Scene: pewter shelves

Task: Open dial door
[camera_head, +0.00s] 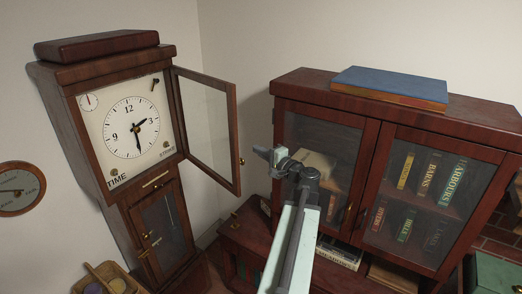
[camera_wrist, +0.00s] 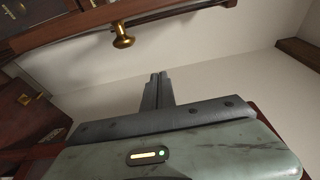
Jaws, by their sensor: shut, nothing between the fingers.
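The dial door (camera_head: 207,128) is a glazed wooden frame on the tall clock. It stands swung wide open to the right of the white clock face (camera_head: 131,127). A small brass knob (camera_head: 241,161) sits on its free edge, and the knob also shows in the wrist view (camera_wrist: 123,41), above and left of the fingers. My gripper (camera_head: 262,151) is right of the door's free edge, apart from it. In the wrist view the fingers (camera_wrist: 158,75) are together and empty.
A glass-fronted bookcase (camera_head: 375,130) stands to the right, with a blue book (camera_head: 390,86) on top. A low wooden cabinet (camera_head: 250,235) is below my arm. A basket (camera_head: 108,280) is at the bottom left. A round wall dial (camera_head: 20,188) hangs at far left.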

